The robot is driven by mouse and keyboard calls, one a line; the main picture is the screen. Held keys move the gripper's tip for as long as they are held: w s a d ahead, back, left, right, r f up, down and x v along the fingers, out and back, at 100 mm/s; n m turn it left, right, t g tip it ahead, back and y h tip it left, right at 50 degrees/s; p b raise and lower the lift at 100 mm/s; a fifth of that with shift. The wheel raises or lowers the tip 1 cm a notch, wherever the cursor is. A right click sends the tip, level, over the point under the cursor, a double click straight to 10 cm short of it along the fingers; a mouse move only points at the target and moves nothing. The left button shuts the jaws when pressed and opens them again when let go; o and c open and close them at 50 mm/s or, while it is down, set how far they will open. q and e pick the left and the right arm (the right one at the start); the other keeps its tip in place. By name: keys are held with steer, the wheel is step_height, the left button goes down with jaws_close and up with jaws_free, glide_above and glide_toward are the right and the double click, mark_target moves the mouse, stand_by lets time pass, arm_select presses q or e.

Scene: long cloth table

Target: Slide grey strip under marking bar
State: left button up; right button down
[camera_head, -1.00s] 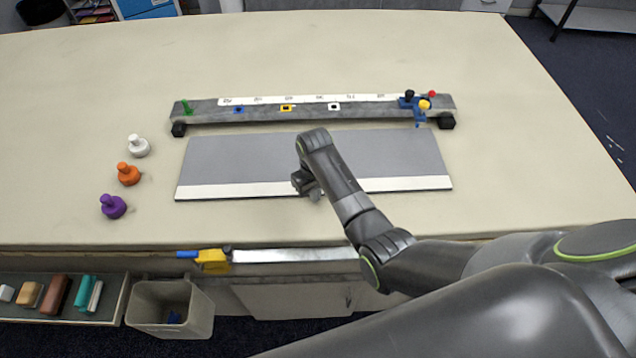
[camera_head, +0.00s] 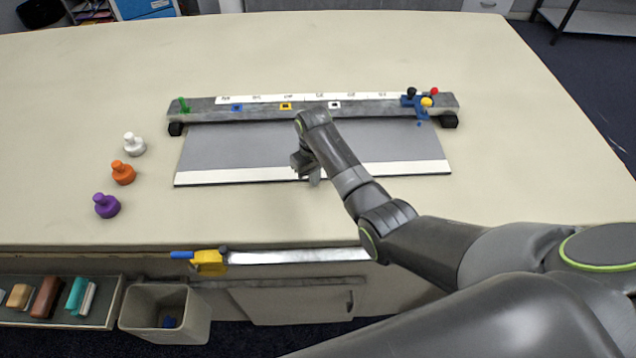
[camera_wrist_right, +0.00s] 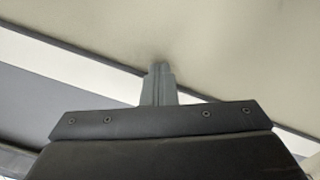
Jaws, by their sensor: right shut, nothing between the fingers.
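The grey strip (camera_head: 230,148) lies flat on the table with a white band along its near edge. Its far edge now meets the near side of the marking bar (camera_head: 375,112) and is hidden there. The bar rests on black end blocks. My right gripper (camera_head: 314,180) is shut and empty, pointing down at the strip's near white edge, around its middle. In the right wrist view the closed fingers (camera_wrist_right: 158,82) are at the strip's near edge (camera_wrist_right: 100,62); whether they touch it I cannot tell. My left gripper is not in view.
White (camera_head: 134,144), orange (camera_head: 122,173) and purple (camera_head: 106,205) knobbed pieces stand left of the strip. The bar carries a green peg (camera_head: 183,105) and a blue slider (camera_head: 415,103). A yellow-handled tool (camera_head: 210,262) is at the table's front edge. A bin (camera_head: 165,312) stands below.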

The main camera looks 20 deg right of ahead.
steer(key=shift+w+d+f+b, duration=0.1)
steer(key=shift+w+d+b, duration=0.15)
steer(key=shift+w+b, duration=0.5)
steer(key=shift+w+d+r+b, duration=0.1)
steer(key=shift+w+d+b, duration=0.1)
steer(key=shift+w+b, duration=0.55)
steer(key=shift+w+d+f+b, duration=0.1)
steer(key=shift+w+d+b, duration=0.15)
steer(key=shift+w+b, duration=0.5)
steer(key=shift+w, duration=0.15)
steer(key=r+p, duration=0.3)
steer(key=p, duration=0.1)
steer(key=s+r+p, duration=0.1)
steer(key=r+p, duration=0.2)
steer(key=p, duration=0.2)
steer(key=shift+s+a+r, duration=0.15)
steer(key=shift+a, duration=0.05)
